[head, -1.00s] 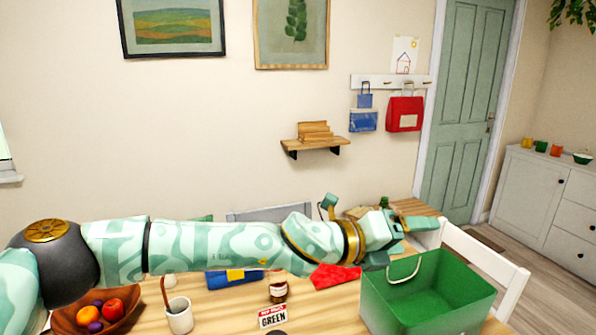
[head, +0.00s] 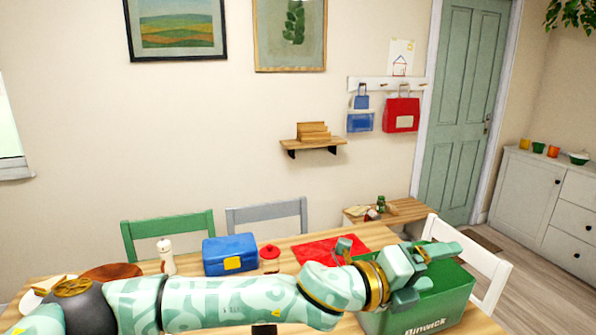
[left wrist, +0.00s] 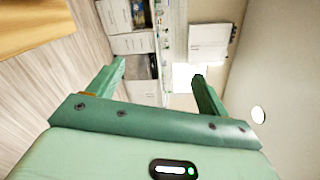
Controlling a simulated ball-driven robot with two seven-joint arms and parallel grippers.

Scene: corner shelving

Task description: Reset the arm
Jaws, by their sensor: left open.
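My left arm reaches across the head view from the lower left, above the wooden table (head: 355,236). My left gripper (head: 440,264) is at its right end, in front of the green box (head: 440,305) in that view, and hides part of it. The left wrist view also shows the left gripper (left wrist: 157,76), with its two green fingers apart and nothing between them. My right gripper is not in view.
A blue lunch box (head: 230,253), a red-lidded jar (head: 269,258), a white shaker (head: 166,257) and a red cloth (head: 325,250) are on the table behind my arm. Chairs stand around it, including a green one (head: 168,230). A bench (head: 395,211) is by the wall.

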